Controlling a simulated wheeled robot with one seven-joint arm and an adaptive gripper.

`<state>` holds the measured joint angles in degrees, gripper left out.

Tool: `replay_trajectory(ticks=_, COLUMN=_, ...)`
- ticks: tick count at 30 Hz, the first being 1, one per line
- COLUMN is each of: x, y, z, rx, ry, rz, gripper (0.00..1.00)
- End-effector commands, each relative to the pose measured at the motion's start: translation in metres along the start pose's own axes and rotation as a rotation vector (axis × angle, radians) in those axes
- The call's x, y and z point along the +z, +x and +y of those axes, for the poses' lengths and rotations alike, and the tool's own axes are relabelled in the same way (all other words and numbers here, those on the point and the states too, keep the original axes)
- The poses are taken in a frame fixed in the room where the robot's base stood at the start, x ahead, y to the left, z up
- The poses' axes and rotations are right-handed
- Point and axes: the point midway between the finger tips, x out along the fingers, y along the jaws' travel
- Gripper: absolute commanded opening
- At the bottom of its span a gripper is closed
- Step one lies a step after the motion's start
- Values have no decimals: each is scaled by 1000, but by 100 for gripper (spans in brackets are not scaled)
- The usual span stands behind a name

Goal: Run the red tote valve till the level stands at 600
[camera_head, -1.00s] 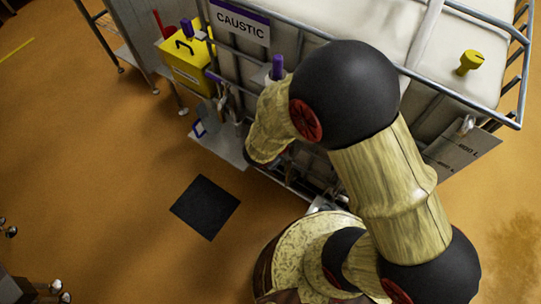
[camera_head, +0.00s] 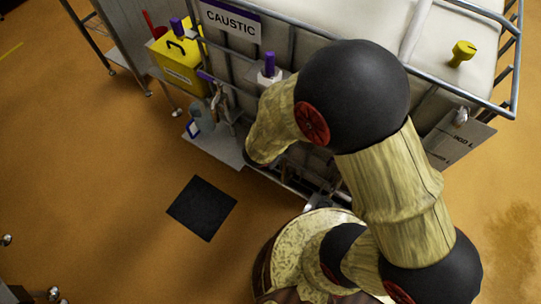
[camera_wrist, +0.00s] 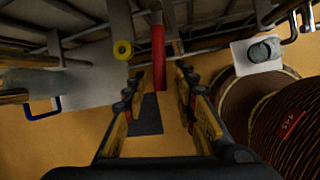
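The red valve handle (camera_wrist: 158,50) is a long red bar in the wrist view, pointing down between the fingers of my gripper (camera_wrist: 160,74). The fingers stand apart on either side of it, with a visible gap, so my gripper is open. The caged white tote (camera_head: 335,14) carries a CAUSTIC sign (camera_head: 231,24) in the head view. My arm hides the valve and my gripper there. I cannot read a liquid level.
A yellow container (camera_head: 181,62) stands left of the tote. A low shelf (camera_head: 213,146) with a clear jug (camera_head: 204,115) sits beside it. A yellow cap (camera_head: 461,53) is on top of the tote. A dark square (camera_head: 201,207) lies on the open orange floor.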

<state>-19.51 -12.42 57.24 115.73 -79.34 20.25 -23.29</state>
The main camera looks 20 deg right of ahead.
Motion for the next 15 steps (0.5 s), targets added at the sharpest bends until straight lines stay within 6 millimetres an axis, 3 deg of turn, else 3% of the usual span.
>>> replay_trajectory(ticks=10, x=0, y=-1, z=1, rx=1, ry=0, rz=1, gripper=32)
replay_trajectory(ticks=15, x=0, y=-14, z=2, rx=4, ry=0, rz=0, gripper=32)
